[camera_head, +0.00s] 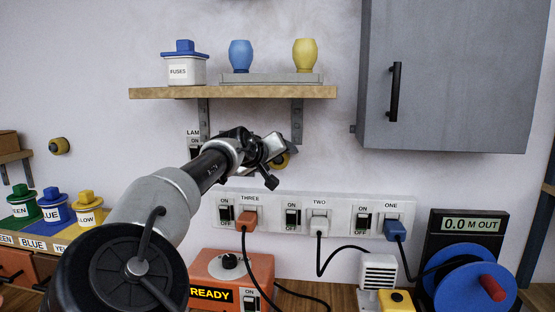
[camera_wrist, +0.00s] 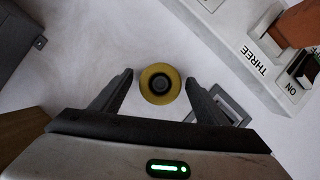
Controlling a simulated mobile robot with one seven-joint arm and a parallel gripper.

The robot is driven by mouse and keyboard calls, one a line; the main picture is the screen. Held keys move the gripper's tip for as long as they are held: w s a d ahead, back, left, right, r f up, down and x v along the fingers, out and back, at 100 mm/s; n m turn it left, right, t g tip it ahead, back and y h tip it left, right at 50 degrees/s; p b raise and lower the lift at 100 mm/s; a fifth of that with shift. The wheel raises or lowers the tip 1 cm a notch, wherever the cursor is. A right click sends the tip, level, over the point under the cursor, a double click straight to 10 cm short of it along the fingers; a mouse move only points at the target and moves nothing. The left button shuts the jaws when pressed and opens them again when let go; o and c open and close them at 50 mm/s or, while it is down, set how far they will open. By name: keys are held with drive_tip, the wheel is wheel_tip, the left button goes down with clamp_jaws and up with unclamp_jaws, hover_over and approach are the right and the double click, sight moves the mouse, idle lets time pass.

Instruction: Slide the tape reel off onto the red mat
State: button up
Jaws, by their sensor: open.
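A yellow ring around a dark round centre, which looks like the tape reel (camera_wrist: 144,87), is on the white wall in the wrist view. In the head view only part of this yellow thing (camera_head: 283,161) shows behind my gripper (camera_head: 270,155). My gripper (camera_wrist: 160,78) is open and empty, with one finger on each side of the ring in the wrist view. Gaps show between the fingers and the ring, and I cannot tell how far in front of the fingertips it is. I see no red mat in either view.
A shelf (camera_head: 232,92) is above my gripper, with a grey cabinet (camera_head: 445,75) to its right. A socket strip (camera_head: 340,215) with plugged cords is below right. An orange box (camera_head: 235,268) stands below. Another yellow round thing (camera_head: 59,146) is on the wall far left.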

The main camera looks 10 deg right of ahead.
sight(282, 164)
drive_tip(key=c, duration=1.3)
drive_tip(key=shift+o, duration=0.2)
drive_tip(key=shift+s+f+b, duration=0.1)
drive_tip(key=shift+f+b, duration=0.15)
drive_tip(key=shift+b, duration=0.05)
drive_tip(key=shift+s+a+r+b, duration=0.1)
drive_tip(key=shift+s+a+b, duration=0.1)
drive_tip(key=shift+s+b, duration=0.35)
drive_tip(key=shift+s+a+r+b, duration=0.1)
drive_tip(key=shift+s+a+b, duration=0.2)
drive_tip(key=shift+s, duration=0.5)
drive_tip(key=shift+s+a+r+b, duration=0.1)
drive_tip(key=shift+s+a+b, duration=0.05)
drive_tip(key=shift+s+b, duration=0.4)
drive_tip(key=shift+s, duration=0.1)
drive_tip(key=shift+s+f, duration=0.1)
drive_tip(key=shift+s+a+b, duration=0.3)
drive_tip(key=shift+s+b, duration=0.3)
drive_tip(key=shift+s, duration=0.3)
drive_tip(key=shift+s+a+b, duration=0.3)
drive_tip(key=shift+s+b, duration=0.25)
drive_tip(key=shift+s, duration=0.35)
